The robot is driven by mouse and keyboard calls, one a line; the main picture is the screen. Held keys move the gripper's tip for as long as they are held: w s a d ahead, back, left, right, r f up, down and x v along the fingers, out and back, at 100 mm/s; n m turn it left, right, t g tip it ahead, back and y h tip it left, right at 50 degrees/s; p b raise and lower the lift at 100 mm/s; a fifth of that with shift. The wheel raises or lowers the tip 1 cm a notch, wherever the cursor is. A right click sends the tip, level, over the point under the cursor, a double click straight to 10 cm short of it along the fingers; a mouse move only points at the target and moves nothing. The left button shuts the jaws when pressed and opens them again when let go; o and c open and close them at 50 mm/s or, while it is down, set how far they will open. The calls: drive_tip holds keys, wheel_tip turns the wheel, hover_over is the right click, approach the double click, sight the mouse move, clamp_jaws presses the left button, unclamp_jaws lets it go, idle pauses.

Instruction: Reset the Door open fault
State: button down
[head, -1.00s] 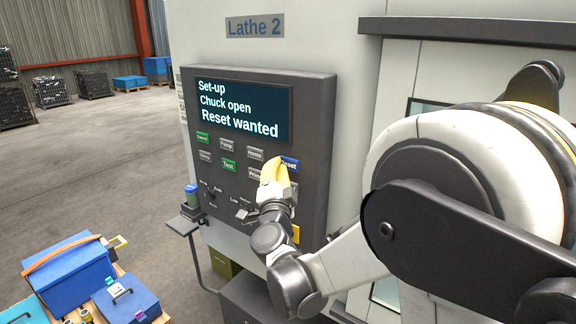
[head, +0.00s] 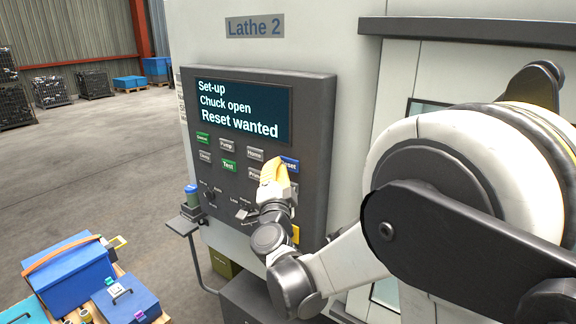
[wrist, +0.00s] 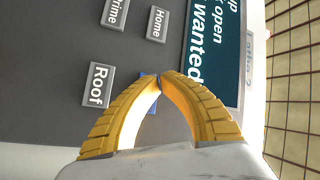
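The control panel (head: 315,130) of Lathe 2 carries a dark screen (head: 241,112). The screen reads "Set-up", "Chuck open" and "Reset wanted"; no door open text shows. The blue Reset button (head: 291,164) is at the panel's right side, partly hidden behind my gripper (head: 274,165). In the wrist view the yellow fingers of my gripper (wrist: 160,78) meet at the tips with nothing held. A little blue shows behind the fingertips there. The tips are close in front of the button; I cannot tell whether they touch it.
Near the button are the Home key (head: 255,154), the green Test key (head: 228,165) and the Pump key (head: 227,145). The Roof key (wrist: 98,85) shows in the wrist view. Selector switches sit lower on the panel. A blue toolbox (head: 70,279) stands at lower left.

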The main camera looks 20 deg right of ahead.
drive_tip(key=shift+w+d, duration=0.25)
drive_tip(key=shift+d, duration=0.1)
drive_tip(key=shift+w+d, duration=0.2)
drive_tip(key=shift+d, duration=0.1)
idle(1.0)
drive_tip(key=shift+a, duration=0.1)
drive_tip(key=shift+s+a+b, duration=0.35)
drive_tip(key=shift+s+a, duration=0.1)
drive_tip(key=shift+a, duration=0.1)
drive_tip(key=shift+s+a, duration=0.75)
drive_tip(key=shift+a, duration=0.25)
drive_tip(key=shift+s+a, duration=0.75)
drive_tip(key=shift+a, duration=0.25)
